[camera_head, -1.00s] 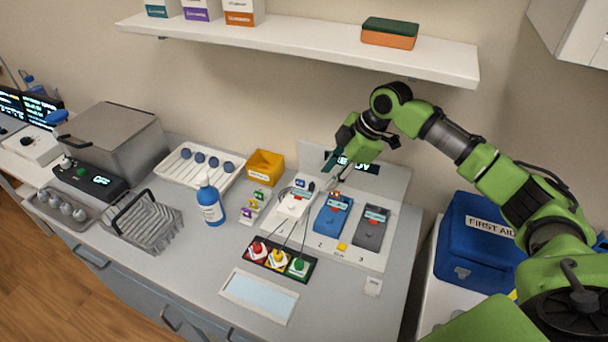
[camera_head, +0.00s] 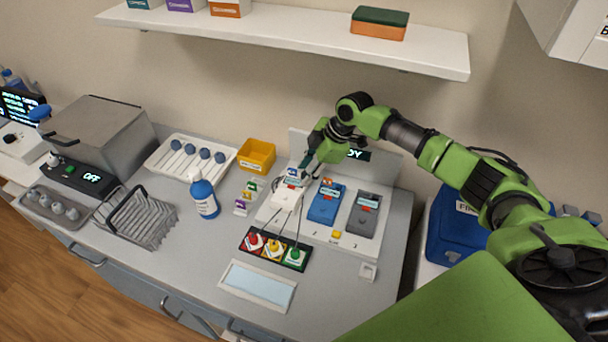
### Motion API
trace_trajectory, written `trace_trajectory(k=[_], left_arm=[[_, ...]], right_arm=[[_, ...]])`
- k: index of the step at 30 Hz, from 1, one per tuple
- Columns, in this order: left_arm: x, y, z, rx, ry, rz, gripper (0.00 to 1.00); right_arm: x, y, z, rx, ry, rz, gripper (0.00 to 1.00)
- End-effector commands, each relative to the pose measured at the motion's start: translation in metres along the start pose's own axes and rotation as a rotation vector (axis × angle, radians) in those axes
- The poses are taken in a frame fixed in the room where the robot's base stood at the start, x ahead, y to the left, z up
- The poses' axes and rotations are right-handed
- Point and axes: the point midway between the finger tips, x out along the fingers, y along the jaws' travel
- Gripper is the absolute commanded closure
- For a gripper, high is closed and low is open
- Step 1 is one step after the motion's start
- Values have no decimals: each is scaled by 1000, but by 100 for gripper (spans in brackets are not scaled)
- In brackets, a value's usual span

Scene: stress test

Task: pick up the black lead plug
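My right gripper (camera_head: 303,172) points down at the back edge of the white module (camera_head: 287,198), the leftmost of the three modules on the board. It is small and dark here, and I cannot tell whether its fingers are open or shut. I cannot make out the black lead plug separately; the gripper covers the back right of the white module. Thin dark leads run from the white module area down to the red, yellow and green block (camera_head: 274,250). My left gripper is not in view.
The blue module (camera_head: 325,205) and grey module (camera_head: 364,214) stand right of the white one. A yellow bin (camera_head: 256,155), a blue bottle (camera_head: 205,198) and a wire rack (camera_head: 140,217) lie to the left. A shelf (camera_head: 290,37) hangs above.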

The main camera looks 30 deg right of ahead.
Motion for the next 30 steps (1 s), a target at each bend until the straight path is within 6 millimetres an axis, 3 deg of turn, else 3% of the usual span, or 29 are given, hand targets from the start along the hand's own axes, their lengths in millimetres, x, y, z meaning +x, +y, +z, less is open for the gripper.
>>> trace_trajectory(k=[1,5,20,26,30], left_arm=[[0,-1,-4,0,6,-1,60],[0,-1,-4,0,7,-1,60],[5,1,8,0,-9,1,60],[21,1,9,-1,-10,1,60],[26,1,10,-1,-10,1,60]], right_arm=[[0,0,0,0,0,0,68],[0,0,0,0,0,-1,100],[-5,1,-2,0,1,0,100],[-26,7,-11,-2,3,3,100],[-47,-4,-35,-7,4,3,100]])
